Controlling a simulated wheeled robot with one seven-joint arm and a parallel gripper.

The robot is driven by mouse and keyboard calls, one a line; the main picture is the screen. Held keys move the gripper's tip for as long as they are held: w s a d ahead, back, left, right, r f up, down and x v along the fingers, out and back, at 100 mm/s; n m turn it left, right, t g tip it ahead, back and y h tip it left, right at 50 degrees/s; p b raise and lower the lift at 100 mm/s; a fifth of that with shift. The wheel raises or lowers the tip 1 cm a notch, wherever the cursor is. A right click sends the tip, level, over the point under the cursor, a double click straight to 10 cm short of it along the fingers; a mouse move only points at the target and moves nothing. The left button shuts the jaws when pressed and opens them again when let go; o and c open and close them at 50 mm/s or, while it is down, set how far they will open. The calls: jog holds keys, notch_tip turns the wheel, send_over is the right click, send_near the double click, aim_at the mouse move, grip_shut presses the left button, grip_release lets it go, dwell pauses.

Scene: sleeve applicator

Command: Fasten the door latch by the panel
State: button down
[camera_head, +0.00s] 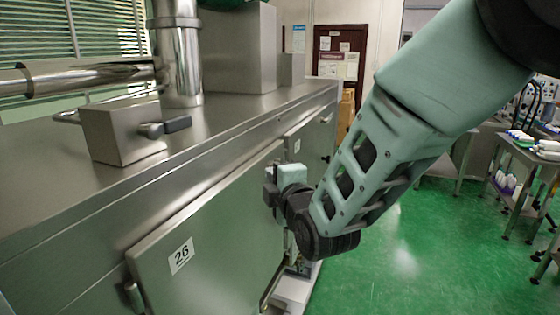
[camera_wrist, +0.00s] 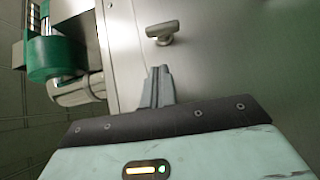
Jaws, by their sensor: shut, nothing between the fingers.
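In the wrist view, a small metal latch (camera_wrist: 162,32) with a rounded, T-shaped turn handle stands out from a steel face. My gripper (camera_wrist: 159,70) is shut and empty, its fingertips just below the latch in that picture, with a visible gap between them. In the head view, my arm reaches down to the steel cabinet's front, by the door (camera_head: 205,260) marked 26. My fingers and the latch in front of them are hard to make out there, partly hidden by my wrist. The door looks about flush with the cabinet front.
A handle (camera_head: 134,296) is at the door's lower left. A steel box (camera_head: 120,132) with a dark-gripped lever sits on the cabinet top, near a vertical pipe (camera_head: 178,60). A green cylinder (camera_wrist: 58,58) lies left in the wrist view.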

jog(key=shift+w+d+f+p, duration=0.1)
jog(key=shift+w+d+p, duration=0.2)
jog(key=shift+w, duration=0.4)
jog(key=shift+w+d+r+p, duration=0.1)
jog(key=shift+w+p, duration=0.25)
jog(key=shift+w, duration=0.3)
jog(key=shift+w+d+f+p, duration=0.1)
jog(key=shift+w+d+p, duration=0.2)
jog(key=shift+w, duration=0.4)
